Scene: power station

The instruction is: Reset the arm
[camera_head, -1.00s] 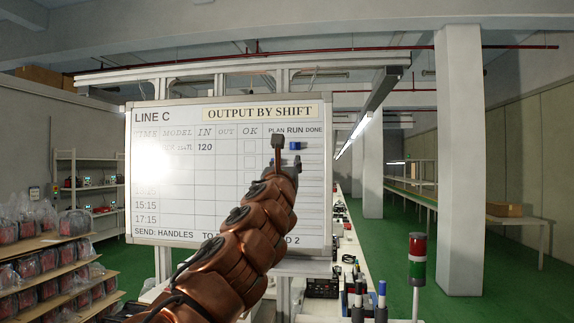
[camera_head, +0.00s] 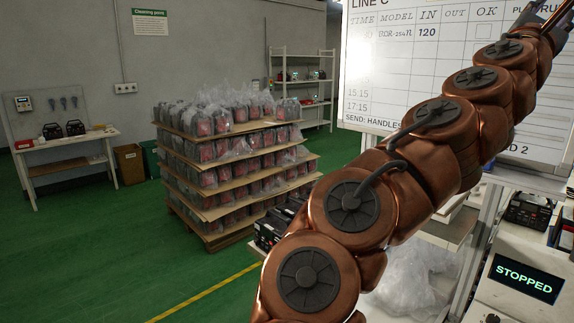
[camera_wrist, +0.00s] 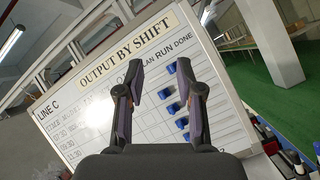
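My copper-coloured arm (camera_head: 440,135) reaches from the bottom middle up to the top right of the head view, in front of the whiteboard (camera_head: 385,70). Its end runs out of that view at the top right. In the wrist view my gripper (camera_wrist: 159,66) has its two dark fingers spread apart with nothing between them. The fingers point at the whiteboard (camera_wrist: 88,88) headed "OUTPUT BY SHIFT", which appears tilted. Several blue magnets, one at the right finger (camera_wrist: 173,108), sit in the board's right columns. I cannot tell the distance from the fingertips to the board.
A pallet stack (camera_head: 230,165) of bagged red-and-grey units stands left of my arm. A side table (camera_head: 70,142) and metal shelves (camera_head: 300,85) are along the walls. A screen reading "STOPPED" (camera_head: 525,278) is at the lower right. Green floor (camera_head: 110,245) is clear at the left.

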